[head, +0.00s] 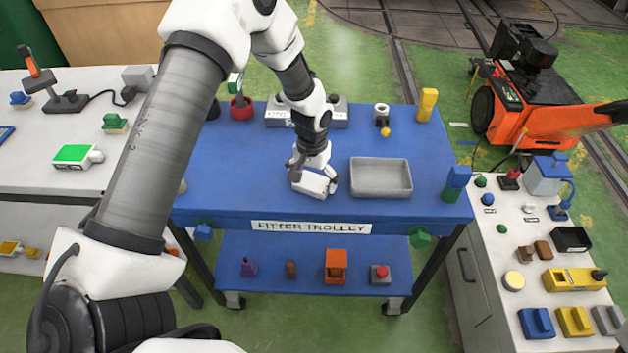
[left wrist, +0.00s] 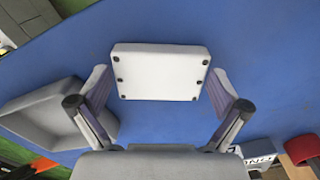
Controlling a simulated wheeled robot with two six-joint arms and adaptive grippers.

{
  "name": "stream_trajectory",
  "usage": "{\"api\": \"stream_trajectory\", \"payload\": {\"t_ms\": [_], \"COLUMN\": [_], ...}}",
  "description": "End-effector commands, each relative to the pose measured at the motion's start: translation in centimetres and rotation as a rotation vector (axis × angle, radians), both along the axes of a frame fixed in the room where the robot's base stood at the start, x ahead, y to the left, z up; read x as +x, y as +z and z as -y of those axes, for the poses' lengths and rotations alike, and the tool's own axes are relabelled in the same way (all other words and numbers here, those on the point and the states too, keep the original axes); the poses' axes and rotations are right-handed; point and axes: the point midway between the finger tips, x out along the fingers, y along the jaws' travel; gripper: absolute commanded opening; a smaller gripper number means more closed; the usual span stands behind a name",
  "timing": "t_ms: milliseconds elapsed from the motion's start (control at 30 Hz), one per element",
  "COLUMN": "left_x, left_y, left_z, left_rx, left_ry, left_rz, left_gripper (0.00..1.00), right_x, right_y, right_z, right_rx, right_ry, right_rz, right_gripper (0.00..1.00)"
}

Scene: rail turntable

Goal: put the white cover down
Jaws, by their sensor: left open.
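The white cover (head: 314,183) lies flat on the blue trolley top, left of the grey tray. In the left wrist view the white cover (left wrist: 160,72) shows as a white block with several dark screw spots. My left gripper (head: 314,170) is directly over it. In the left wrist view its fingers (left wrist: 160,92) stand apart on either side of the cover, with blue surface showing between at least the right finger and the cover.
The grey tray (head: 381,162) is close right of the cover. Behind are a red pot (head: 241,112), a grey labelled box (head: 335,112), a small white-topped part (head: 381,112) and a yellow block (head: 427,104). The trolley top (head: 235,180) is bare at left.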

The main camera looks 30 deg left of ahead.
Motion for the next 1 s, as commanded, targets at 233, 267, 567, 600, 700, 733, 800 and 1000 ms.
{"api": "stream_trajectory", "payload": {"t_ms": [233,267,567,600,700,733,800,1000], "left_x": [0.0,0.0,0.1,0.1,0.1,0.1,0.1,0.2], "left_y": [-0.2,-0.2,-0.2,-0.2,-0.1,0.1,0.5,2.7], "left_z": [0.0,0.0,0.0,0.0,0.0,0.0,0.0,0.0], "left_rx": [0.0,0.0,0.0,0.0,0.0,-0.001,-0.001,0.0], "left_ry": [0.0,0.0,0.0,0.0,0.0,0.0,0.0,0.0], "left_rz": [0.002,0.002,0.002,0.002,0.002,0.003,0.003,0.006], "left_gripper": [0.89,0.79,0.38,0.38,0.38,0.38,0.38,0.38], "right_x": [0.0,0.0,0.0,0.0,0.0,0.0,0.0,0.0], "right_y": [0.0,0.0,0.0,0.0,-0.1,-0.1,-0.3,-1.0], "right_z": [0.0,0.0,0.0,0.0,0.0,0.0,0.0,0.0], "right_rx": [0.0,0.0,0.0,0.0,0.0,0.0,0.0,0.0], "right_ry": [0.0,0.0,0.0,0.0,0.0,0.0,0.0,0.0], "right_rz": [-0.001,-0.001,-0.001,-0.001,-0.001,-0.001,-0.001,-0.001], "right_gripper": [0.4,0.4,0.4,0.4,0.4,0.4,0.4,0.4]}}
